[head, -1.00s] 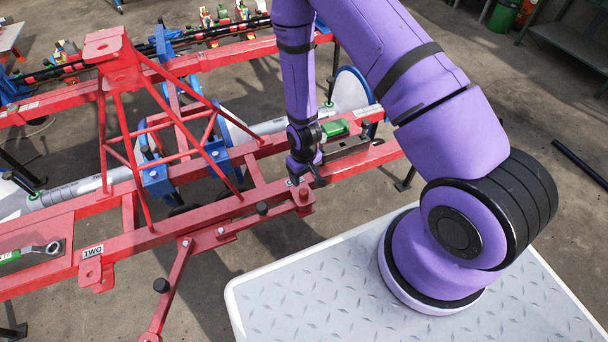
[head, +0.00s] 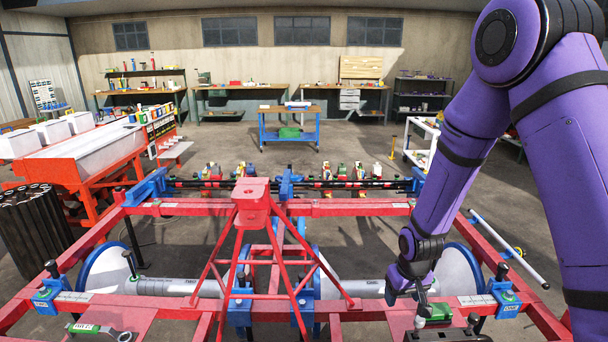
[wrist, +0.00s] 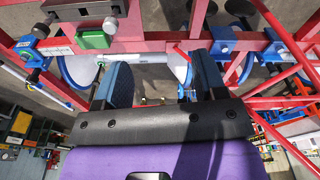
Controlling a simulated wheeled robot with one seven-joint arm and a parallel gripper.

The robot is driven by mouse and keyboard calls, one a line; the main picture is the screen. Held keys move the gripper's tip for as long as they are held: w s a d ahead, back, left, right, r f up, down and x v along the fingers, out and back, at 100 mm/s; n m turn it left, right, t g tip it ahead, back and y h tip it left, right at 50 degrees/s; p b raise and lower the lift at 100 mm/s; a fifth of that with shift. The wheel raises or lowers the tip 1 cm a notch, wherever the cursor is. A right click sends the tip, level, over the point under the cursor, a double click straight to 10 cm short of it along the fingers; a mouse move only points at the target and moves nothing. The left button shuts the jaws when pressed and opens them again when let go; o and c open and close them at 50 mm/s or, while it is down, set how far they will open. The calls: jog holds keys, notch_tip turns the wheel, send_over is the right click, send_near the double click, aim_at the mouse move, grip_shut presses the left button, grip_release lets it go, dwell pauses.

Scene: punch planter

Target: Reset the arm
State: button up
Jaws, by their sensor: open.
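My gripper (head: 408,298) is at the end of my purple arm, low over the right part of the red frame in the head view. In the wrist view my gripper (wrist: 165,85) shows two dark fingers standing well apart, with nothing between them. A green block (head: 436,313) sits just right of and below the gripper in the head view. The same green block (wrist: 93,40) shows at upper left in the wrist view, apart from the fingers.
The red planter frame (head: 180,208) spans the foreground, with a red tripod mast (head: 252,200) in its middle. A blue cart (head: 290,130) and workbenches stand at the back. Open floor lies between.

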notch_tip(320, 180, up, 15)
jog(key=s+d+t, duration=0.1)
jog(key=s+d, duration=0.1)
jog(key=s+d+r+m+t, duration=0.1)
jog(key=s+r, duration=0.5)
jog(key=r, duration=0.2)
jog(key=s+d+r+t, duration=0.1)
jog(key=s+d+r, duration=0.1)
jog(key=s+r, duration=0.55)
jog(key=s+r+m, duration=0.1)
jog(key=s+r, duration=0.5)
jog(key=s, duration=0.4)
jog(key=shift+d+r+t, duration=0.25)
jog(key=shift+d+t, duration=0.1)
jog(key=shift+t, duration=0.05)
